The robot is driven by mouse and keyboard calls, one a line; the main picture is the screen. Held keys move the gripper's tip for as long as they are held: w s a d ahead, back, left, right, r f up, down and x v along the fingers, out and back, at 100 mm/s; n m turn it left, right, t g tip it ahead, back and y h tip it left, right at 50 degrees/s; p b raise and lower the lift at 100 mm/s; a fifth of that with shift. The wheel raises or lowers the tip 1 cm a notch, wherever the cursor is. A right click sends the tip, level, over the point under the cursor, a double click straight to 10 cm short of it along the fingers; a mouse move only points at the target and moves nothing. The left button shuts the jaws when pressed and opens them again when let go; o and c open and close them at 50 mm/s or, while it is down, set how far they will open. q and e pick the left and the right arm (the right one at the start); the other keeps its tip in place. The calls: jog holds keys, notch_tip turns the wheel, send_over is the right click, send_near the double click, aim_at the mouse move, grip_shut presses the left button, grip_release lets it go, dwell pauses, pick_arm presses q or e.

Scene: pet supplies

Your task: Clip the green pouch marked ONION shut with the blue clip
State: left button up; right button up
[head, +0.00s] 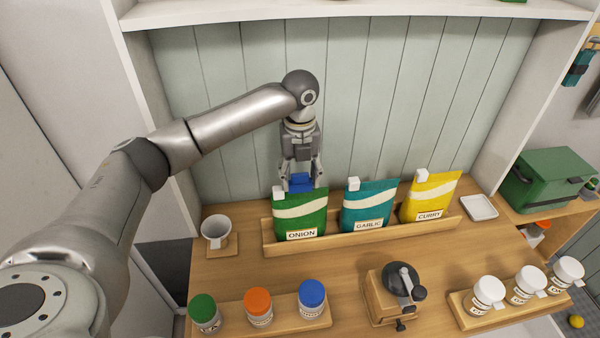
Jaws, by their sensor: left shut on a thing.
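The green pouch marked ONION (300,214) stands at the left end of a wooden rack (349,242), leaning back a little. My left gripper (300,182) points down just above and behind the pouch's top edge. It is shut on the blue clip (300,184), which sits at the top of the pouch. I cannot tell whether the clip grips the pouch's edge or is only in front of or behind it. A small white tab (278,192) shows at the pouch's top left corner. My right gripper is not in view.
A teal GARLIC pouch (368,207) and a yellow CURRY pouch (430,197) stand to the right. A white cup (216,230) is left of the rack. Jars with green, orange and blue lids (311,296), a grinder (396,288) and white shakers (488,294) stand in front.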

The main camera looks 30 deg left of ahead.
pick_arm(q)
jog(key=shift+f, duration=0.8)
jog(key=o, duration=0.8)
jog(key=shift+r, duration=0.15)
notch_tip(320, 180, up, 12)
jog(key=shift+f, duration=0.2)
